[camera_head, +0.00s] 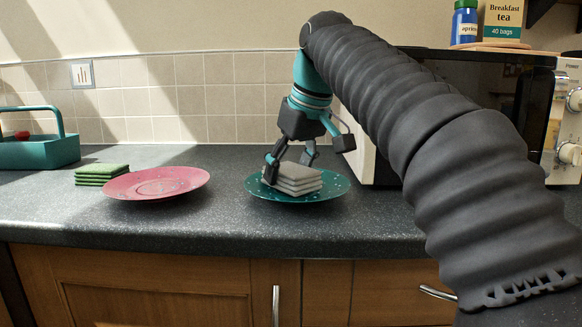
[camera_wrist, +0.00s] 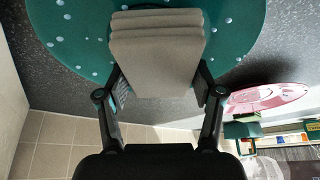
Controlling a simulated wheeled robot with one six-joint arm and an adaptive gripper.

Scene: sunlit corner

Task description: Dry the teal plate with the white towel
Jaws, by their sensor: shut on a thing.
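The teal plate (camera_head: 333,188) lies on the dark counter in front of the microwave, with pale water drops on it. The drops also show on the plate in the wrist view (camera_wrist: 75,35). The folded towel (camera_head: 296,179), greyish white, sits on the plate. My gripper (camera_head: 289,174) reaches down from above and is shut on the towel, one finger at each side. In the wrist view the towel (camera_wrist: 157,60) lies between the fingers of my gripper (camera_wrist: 160,92). The plate under the towel is hidden.
A pink plate (camera_head: 180,187) with drops stands to the left, close to a folded green cloth (camera_head: 99,172). A teal caddy (camera_head: 38,150) is at the far left. The microwave (camera_head: 470,100) stands close on the right, partly behind my arm. The counter between the plates is clear.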

